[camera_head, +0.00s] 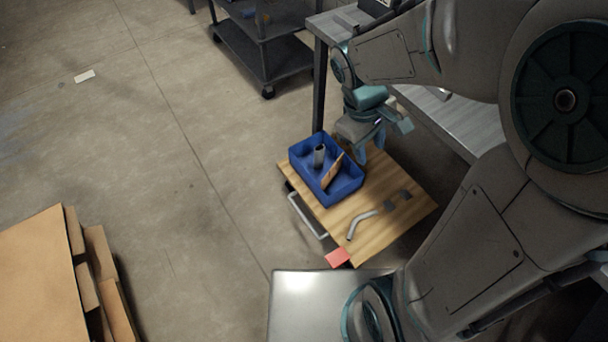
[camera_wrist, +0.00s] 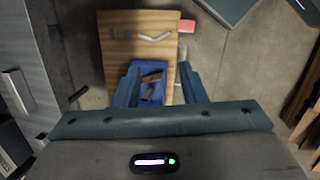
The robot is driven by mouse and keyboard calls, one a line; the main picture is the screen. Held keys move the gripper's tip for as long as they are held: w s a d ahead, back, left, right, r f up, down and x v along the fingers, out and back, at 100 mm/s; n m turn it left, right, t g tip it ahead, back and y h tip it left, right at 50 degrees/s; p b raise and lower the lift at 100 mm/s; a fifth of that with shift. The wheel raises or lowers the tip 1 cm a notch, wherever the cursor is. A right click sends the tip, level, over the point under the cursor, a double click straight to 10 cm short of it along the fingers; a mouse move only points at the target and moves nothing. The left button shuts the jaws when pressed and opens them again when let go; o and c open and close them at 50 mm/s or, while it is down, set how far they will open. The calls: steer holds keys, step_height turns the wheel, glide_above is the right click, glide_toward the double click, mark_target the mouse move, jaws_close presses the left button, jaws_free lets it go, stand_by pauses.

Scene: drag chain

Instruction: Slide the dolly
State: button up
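The dolly (camera_head: 385,232) is a low wooden platform on the floor at centre right of the head view. A pale bar handle (camera_head: 308,216) runs along its left side. The dolly also shows in the wrist view (camera_wrist: 121,50). A blue bin (camera_head: 348,188) with a grey cylinder (camera_head: 319,156) and a brown piece (camera_head: 332,171) stands on it. My gripper (camera_head: 371,147) is above the dolly's far side, beside the bin. In the wrist view my gripper (camera_wrist: 160,70) has its fingers apart, with the bin seen between them. I cannot tell whether it touches anything.
A grey workbench (camera_head: 450,116) stands at right and a dark shelf cart (camera_head: 268,60) behind. Cardboard (camera_head: 38,272) is at lower left. The floor left of the dolly is clear.

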steer(key=w+a+f+n+t+h+b, duration=0.15)
steer(key=w+a+f+n+b, duration=0.35)
steer(key=f, duration=0.6)
steer(key=w+a+f+n+h+b, duration=0.1)
steer(key=a+f+n+h+b, duration=0.15)
steer(key=f+n, duration=0.65)
steer(key=w+a+f+n+t+h+b, duration=0.1)
steer(key=w+a+f+n+h+b, duration=0.3)
steer(key=f, duration=0.9)
steer(key=a+f+n+t+b, duration=0.2)
steer(key=f+n+b, duration=0.15)
steer(key=f, duration=0.45)
steer(key=a+f+n+t+b, duration=0.25)
steer(key=f+n, duration=0.25)
steer(key=f, duration=0.3)
steer(key=n+t+y+b, duration=0.2)
steer(key=n+t+b, duration=0.4)
steer(key=n+b, duration=0.5)
glide_toward(304, 217)
steer(key=shift+n, duration=0.45)
steer(key=x, duration=1)
steer(key=shift+w+f+p, duration=0.1)
steer(key=shift+f+p, duration=0.25)
steer(key=shift+f, duration=0.1)
steer(key=shift+c, duration=0.4)
jaws_close()
